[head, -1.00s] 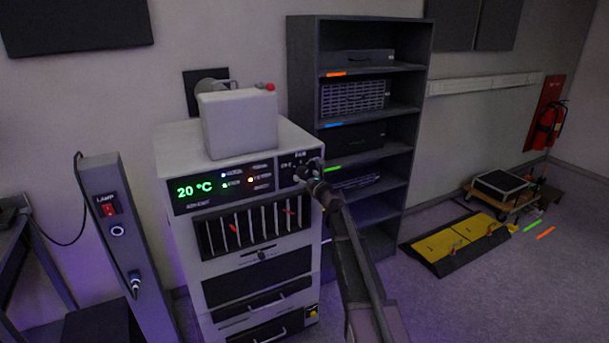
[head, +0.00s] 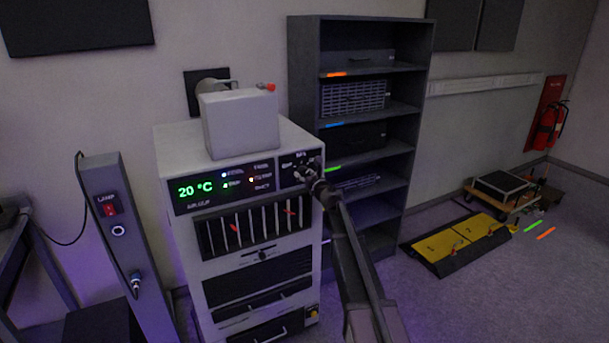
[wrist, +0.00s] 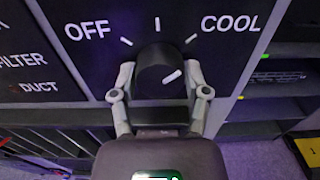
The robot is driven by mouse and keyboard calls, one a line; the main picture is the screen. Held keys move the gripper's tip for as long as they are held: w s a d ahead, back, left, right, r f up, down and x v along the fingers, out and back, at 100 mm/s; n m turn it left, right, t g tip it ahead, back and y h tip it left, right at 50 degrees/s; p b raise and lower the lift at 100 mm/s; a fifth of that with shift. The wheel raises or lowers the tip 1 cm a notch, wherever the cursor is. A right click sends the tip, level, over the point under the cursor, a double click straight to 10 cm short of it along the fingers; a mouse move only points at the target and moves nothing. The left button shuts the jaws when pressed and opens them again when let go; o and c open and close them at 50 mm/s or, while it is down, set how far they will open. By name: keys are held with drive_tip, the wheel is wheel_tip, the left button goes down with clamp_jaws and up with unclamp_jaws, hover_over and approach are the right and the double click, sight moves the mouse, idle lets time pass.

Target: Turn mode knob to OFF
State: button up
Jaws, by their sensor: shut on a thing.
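The mode knob (wrist: 156,74) is a dark round knob on a black panel (wrist: 110,55). A short white mark on the knob slants toward the upper right, on the COOL side. My gripper (wrist: 158,80) has a finger on each side of the knob and is shut on it. In the head view my gripper (head: 308,174) meets the panel at the upper right of the white cabinet (head: 300,136), hiding most of the knob.
The cabinet's display (head: 195,189) reads 20 °C in green. A pale box (head: 240,124) sits on the cabinet. A dark shelf rack (head: 418,110) stands close on the right. A grey lamp post (head: 125,220) is at left.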

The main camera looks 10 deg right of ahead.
drive_tip(key=shift+w+n, duration=0.1)
drive_tip(key=shift+n, duration=0.4)
drive_tip(key=n, duration=0.3)
drive_tip(key=shift+d+n, duration=0.1)
drive_tip(key=shift+n, duration=0.2)
drive_tip(key=n, duration=0.5)
drive_tip(key=shift+n, duration=0.3)
drive_tip(key=n, duration=0.5)
drive_tip(key=shift+w+r, duration=0.1)
drive_tip(key=n, duration=0.4)
drive_tip(key=shift+n, duration=0.3)
drive_tip(key=o, duration=1.2)
drive_tip(key=shift+c, duration=0.2)
